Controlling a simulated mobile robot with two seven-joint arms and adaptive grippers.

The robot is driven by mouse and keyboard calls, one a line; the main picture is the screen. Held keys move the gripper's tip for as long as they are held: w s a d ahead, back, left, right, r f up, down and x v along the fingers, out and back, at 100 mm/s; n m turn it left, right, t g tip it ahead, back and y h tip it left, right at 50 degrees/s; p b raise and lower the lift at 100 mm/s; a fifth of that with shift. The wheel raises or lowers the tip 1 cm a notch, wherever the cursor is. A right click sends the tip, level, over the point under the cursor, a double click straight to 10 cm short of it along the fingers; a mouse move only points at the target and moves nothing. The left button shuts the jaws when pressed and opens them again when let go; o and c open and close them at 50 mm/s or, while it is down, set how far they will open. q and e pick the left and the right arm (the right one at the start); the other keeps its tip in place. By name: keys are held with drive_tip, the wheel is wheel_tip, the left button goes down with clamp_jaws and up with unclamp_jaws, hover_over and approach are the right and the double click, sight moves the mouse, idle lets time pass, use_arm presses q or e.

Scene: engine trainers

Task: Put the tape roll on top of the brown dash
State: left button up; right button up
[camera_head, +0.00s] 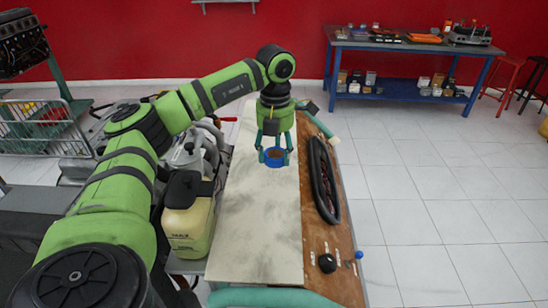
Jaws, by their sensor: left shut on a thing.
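The tape roll (275,161) is a small blue ring with a brownish middle. My left gripper (275,155) comes down over it from above and is shut on it, with green fingers around its sides. The roll is over the pale tabletop (255,225); I cannot tell if it touches the surface. The brown dash (320,250) is a long brown panel along the table's right side, to the right of the gripper. It carries a long black oval frame (322,180) and a round black knob (327,263). My right gripper is out of view.
A yellowish jug (188,222) and grey machinery stand left of the table. A small blue knob (359,255) sits at the dash's right edge. A blue bench (400,88) with parts stands at the back right. The tiled floor (440,210) to the right is clear.

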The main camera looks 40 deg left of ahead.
sight(275, 173)
use_arm(q)
drive_tip(key=shift+w+a+f, duration=0.1)
drive_tip(key=shift+a+f, duration=0.05)
wheel_tip(275, 173, down, 3)
drive_tip(key=shift+f+p, duration=0.1)
drive_tip(key=shift+p, duration=0.8)
drive_tip(key=shift+f, duration=0.45)
drive_tip(key=shift+f, duration=0.1)
drive_tip(key=o, duration=1)
drive_tip(key=shift+o, duration=0.2)
